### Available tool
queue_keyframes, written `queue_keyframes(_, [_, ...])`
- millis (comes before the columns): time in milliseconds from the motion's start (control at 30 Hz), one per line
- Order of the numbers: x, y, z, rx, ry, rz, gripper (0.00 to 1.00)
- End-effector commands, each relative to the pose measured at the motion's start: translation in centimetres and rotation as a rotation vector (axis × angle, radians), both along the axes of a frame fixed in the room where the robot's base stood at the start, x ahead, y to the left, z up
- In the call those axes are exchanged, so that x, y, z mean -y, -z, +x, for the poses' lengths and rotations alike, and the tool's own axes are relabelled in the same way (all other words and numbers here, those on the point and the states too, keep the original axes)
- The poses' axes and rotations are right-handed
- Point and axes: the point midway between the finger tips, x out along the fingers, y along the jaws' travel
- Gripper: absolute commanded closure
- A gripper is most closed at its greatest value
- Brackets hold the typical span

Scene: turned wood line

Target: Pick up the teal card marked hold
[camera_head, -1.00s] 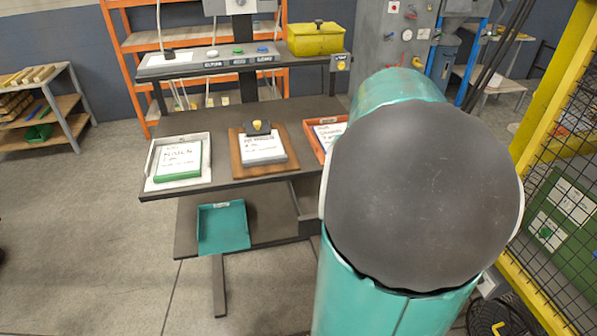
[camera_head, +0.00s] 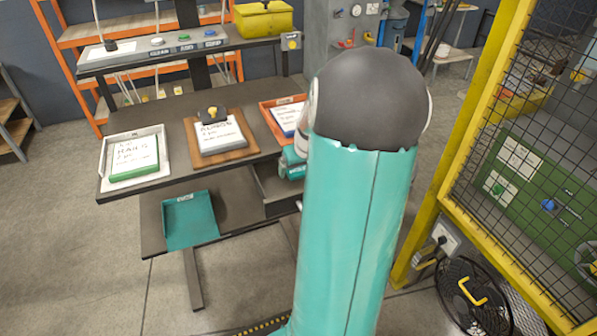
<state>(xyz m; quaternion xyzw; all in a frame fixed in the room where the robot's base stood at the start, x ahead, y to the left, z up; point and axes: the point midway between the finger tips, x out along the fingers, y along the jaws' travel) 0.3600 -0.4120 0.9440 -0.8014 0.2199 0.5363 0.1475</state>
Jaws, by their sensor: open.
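I cannot make out a teal card marked hold. A teal tray (camera_head: 190,222) with a small white label lies on the lower shelf of the workbench, and it looks empty. On the bench top, a white tray (camera_head: 106,172) holds a green-edged pad (camera_head: 134,158) with handwriting. A brown board (camera_head: 237,155) carries a grey-edged written pad (camera_head: 219,137) with a black and yellow clip. An orange tray (camera_head: 268,108) holds a blue-edged written pad (camera_head: 287,118), partly hidden by my arm. My gripper is not seen; my large teal arm covers the bench's right end.
A raised ledge with labelled buttons (camera_head: 158,41) and a yellow box (camera_head: 263,20) stand at the back of the bench. The floor at left is clear.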

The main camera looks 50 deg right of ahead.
Motion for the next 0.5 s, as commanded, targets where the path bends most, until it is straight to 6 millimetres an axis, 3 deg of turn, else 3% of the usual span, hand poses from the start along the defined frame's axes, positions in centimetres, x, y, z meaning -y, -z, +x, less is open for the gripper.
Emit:
queue_keyframes(267, [0.13, 0.55, 0.25, 0.002, 0.0, -0.001, 0.11])
queue_keyframes(500, [0.13, 0.54, 0.23, 0.001, 0.0, -0.001, 0.54])
